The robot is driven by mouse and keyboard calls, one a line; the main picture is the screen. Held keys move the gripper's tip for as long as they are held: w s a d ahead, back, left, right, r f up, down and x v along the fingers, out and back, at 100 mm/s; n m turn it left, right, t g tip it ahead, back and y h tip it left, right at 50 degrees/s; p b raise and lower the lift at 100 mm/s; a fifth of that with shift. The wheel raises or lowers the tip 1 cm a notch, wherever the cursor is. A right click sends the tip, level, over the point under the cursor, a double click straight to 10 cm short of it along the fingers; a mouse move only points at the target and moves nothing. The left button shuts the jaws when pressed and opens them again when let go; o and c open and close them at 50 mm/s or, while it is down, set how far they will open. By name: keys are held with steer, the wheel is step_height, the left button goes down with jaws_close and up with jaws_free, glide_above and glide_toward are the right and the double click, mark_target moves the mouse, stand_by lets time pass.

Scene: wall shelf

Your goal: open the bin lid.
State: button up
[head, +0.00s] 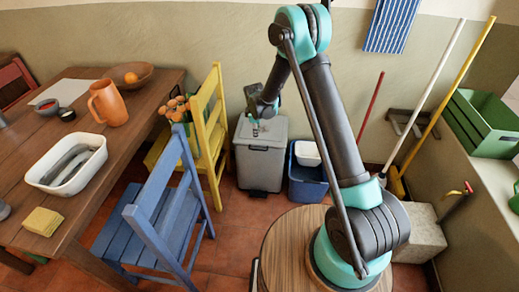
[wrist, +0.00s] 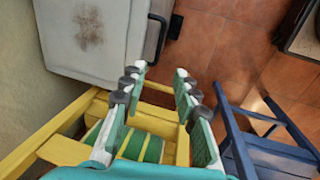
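The grey bin (head: 260,168) stands on the floor against the back wall, and its lid (head: 274,128) looks shut. In the wrist view the pale lid (wrist: 110,50) fills the upper left and has a brown stain. A black handle (wrist: 155,38) sticks out at the lid's right edge. My gripper (wrist: 160,72) is open and empty, with its two fingers spread below the lid's lower edge in that picture. In the head view my gripper (head: 256,122) is over the bin's top left part. I cannot tell whether it touches the lid.
A yellow chair (head: 213,125) stands close left of the bin, and a blue chair (head: 165,195) is nearer. A blue bin (head: 306,184) stands right of the grey bin. Tiled floor (head: 235,215) is free in front of the bin.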

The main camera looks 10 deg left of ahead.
steer(key=w+f, duration=0.1)
steer(key=f, duration=0.3)
steer(key=w+f, duration=0.1)
steer(key=f, duration=0.9)
steer(key=shift+w, duration=0.4)
jaws_close()
